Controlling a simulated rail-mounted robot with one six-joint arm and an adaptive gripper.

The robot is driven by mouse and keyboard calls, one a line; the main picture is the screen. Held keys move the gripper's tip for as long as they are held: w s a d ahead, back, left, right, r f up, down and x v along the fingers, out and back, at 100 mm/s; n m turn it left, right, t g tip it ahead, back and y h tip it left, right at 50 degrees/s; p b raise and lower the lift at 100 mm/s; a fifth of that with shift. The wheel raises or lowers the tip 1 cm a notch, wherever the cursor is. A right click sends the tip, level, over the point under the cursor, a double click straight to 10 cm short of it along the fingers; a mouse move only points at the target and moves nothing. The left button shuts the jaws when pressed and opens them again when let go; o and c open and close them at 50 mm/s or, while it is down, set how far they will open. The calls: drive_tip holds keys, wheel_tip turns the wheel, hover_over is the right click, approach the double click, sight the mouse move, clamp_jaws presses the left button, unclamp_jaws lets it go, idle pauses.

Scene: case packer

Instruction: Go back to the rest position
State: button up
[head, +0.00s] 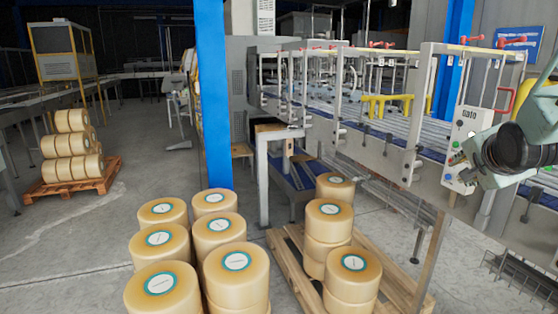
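Only part of my own arm shows in the head view, a pale green link with a black joint at the right edge, in front of the conveyor machine. My gripper is not in view, so I cannot see whether it holds anything. Several yellowish tape rolls with teal-ringed labels stand in stacks in the foreground, such as the front left roll (162,291). More rolls (326,220) stand on a wooden pallet (290,262) at the lower middle.
The case packer conveyor (400,150) with metal rails runs along the right. A control panel (465,142) hangs on its near side. A blue column (213,95) rises in the middle. A second loaded pallet (75,187) stands at the left. The grey floor between (100,235) is clear.

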drive_tip(key=s+a+f+n+g+y, duration=0.1)
drive_tip(key=s+a+n, duration=0.4)
drive_tip(key=s+a, duration=0.5)
drive_tip(key=s+a+f+n+g+y, duration=0.1)
drive_tip(key=s+a+n+g, duration=0.3)
drive_tip(key=s+a, duration=0.6)
drive_tip(key=s+a+f+n+g+y, duration=0.1)
drive_tip(key=s+a+n, duration=0.5)
drive_tip(key=s, duration=1.8)
drive_tip(key=a+g+y, duration=0.1)
drive_tip(key=a, duration=0.3)
drive_tip(key=shift+s+n, duration=0.25)
drive_tip(key=shift+n, duration=0.05)
drive_tip(key=shift+a+f, duration=0.1)
drive_tip(key=shift+f, duration=0.05)
